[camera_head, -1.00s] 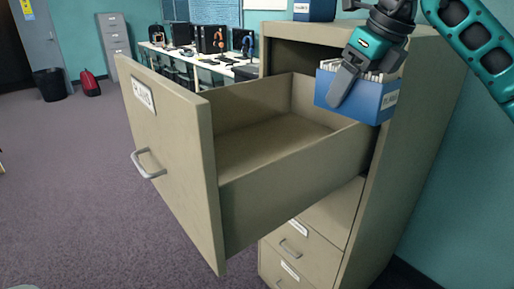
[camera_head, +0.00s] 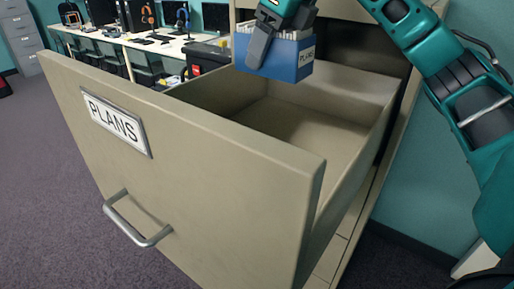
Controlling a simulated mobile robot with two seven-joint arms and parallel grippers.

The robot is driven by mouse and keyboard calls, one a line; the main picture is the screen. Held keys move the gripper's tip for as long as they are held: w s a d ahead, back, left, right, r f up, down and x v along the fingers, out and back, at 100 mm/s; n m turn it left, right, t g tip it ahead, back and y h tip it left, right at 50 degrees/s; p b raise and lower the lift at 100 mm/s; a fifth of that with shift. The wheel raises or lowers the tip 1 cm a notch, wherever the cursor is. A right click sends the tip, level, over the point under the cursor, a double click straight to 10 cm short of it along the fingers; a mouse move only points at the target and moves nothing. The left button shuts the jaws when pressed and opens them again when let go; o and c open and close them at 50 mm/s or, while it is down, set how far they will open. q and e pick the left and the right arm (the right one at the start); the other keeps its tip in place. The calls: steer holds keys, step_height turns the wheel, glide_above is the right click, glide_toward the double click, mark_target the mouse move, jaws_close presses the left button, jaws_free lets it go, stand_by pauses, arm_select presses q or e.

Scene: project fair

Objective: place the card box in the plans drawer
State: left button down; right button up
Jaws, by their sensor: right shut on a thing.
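The card box (camera_head: 290,58) is blue with white cards standing in it and a label on its side. My right gripper (camera_head: 262,42) is shut on its near wall and holds it above the back part of the open drawer. The plans drawer (camera_head: 200,165) is beige, pulled far out, with a PLANS label (camera_head: 115,126) and a metal handle (camera_head: 137,222) on its front. The visible part of its inside is empty. My left gripper is not in view.
The filing cabinet (camera_head: 395,140) stands behind the drawer, against the teal wall. A long white table (camera_head: 125,43) with monitors and headphones stands at the back left. Purple carpet (camera_head: 40,170) is open at the left.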

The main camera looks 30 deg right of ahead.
step_height(320, 180, down, 15)
steer(key=shift+s+d+r+b, duration=0.1)
steer(key=shift+s+b, duration=0.05)
steer(key=shift+b, duration=0.35)
step_height(320, 180, down, 5)
steer(key=shift+r, duration=0.1)
steer(key=o, duration=1.3)
steer(key=shift+c, duration=0.2)
steer(key=v, duration=1.2)
